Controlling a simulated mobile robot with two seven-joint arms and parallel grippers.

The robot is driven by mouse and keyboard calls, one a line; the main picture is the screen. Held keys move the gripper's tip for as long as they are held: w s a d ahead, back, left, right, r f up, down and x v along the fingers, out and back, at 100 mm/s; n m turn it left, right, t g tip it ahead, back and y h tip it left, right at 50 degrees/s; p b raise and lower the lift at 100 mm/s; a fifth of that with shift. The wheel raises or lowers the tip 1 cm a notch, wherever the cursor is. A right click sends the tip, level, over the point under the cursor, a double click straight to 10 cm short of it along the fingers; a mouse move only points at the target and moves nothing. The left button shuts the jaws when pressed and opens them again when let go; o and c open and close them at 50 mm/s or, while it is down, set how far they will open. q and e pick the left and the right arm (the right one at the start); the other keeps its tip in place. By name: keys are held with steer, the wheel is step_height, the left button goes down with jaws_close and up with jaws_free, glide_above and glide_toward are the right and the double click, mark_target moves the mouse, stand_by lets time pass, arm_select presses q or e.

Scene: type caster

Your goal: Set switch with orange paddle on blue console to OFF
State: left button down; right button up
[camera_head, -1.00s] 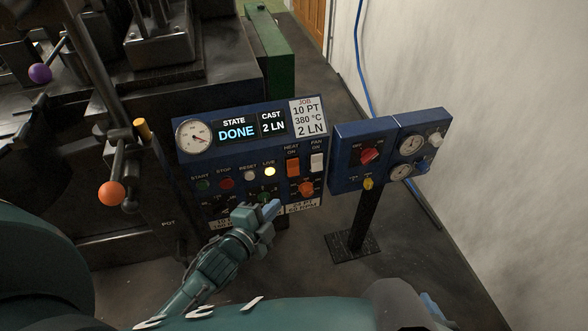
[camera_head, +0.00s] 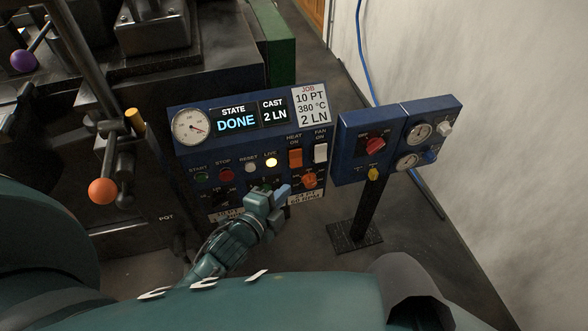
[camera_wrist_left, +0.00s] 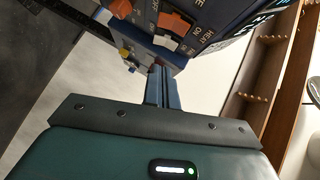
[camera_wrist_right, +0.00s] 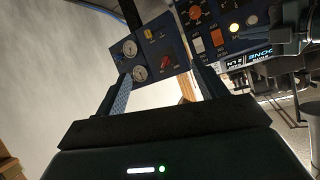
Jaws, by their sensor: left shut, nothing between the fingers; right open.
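The blue console (camera_head: 180,148) stands in front of me. Its switch with the orange paddle (camera_head: 295,158) sits under the label HEAT ON, left of a white paddle (camera_head: 320,153). My left gripper (camera_head: 284,191) is shut and empty, just below the orange paddle and close to the console's lower panel. In the left wrist view, the shut fingers (camera_wrist_left: 157,72) point toward the orange paddle (camera_wrist_left: 170,22), apart from it. My right gripper (camera_wrist_right: 163,84) is open and empty; its wrist view also shows the orange paddle (camera_wrist_right: 216,38).
An orange knob (camera_head: 309,181) sits right of my left fingertips. A second blue box (camera_head: 350,145) with a red knob (camera_head: 375,145) and gauges stands on a post to the right. A lever with an orange ball (camera_head: 102,191) rises at left. Open floor lies at the lower right.

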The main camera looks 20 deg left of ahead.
arm_select(q)
steer(key=b, duration=0.1)
glide_toward(300, 162)
steer(key=w+d, duration=0.2)
steer(key=d, duration=0.2)
steer(key=w, duration=0.1)
steer(key=w+a+f, duration=0.1)
steer(key=w+a, duration=0.1)
steer(key=shift+w+a+f, duration=0.15)
steer(key=shift+w+f, duration=0.1)
steer(key=shift+w, duration=0.1)
arm_select(e)
steer(key=shift+d+t, duration=0.2)
steer(key=shift+t, duration=0.1)
arm_select(q)
steer(key=shift+b, duration=0.3)
steer(key=shift+f+b, duration=0.2)
steer(key=shift+b, duration=0.15)
steer(key=shift+w+a+f+m+t+b, duration=0.1)
steer(key=shift+w+f+m+t+b, duration=0.2)
steer(key=shift+b, duration=0.45)
steer(key=shift+s+r+p, duration=0.1)
steer(key=shift+r+p, duration=0.3)
arm_select(e)
steer(key=shift+s+d+r+t, duration=0.2)
steer(key=shift+d+t, duration=0.1)
steer(key=shift+d, duration=0.1)
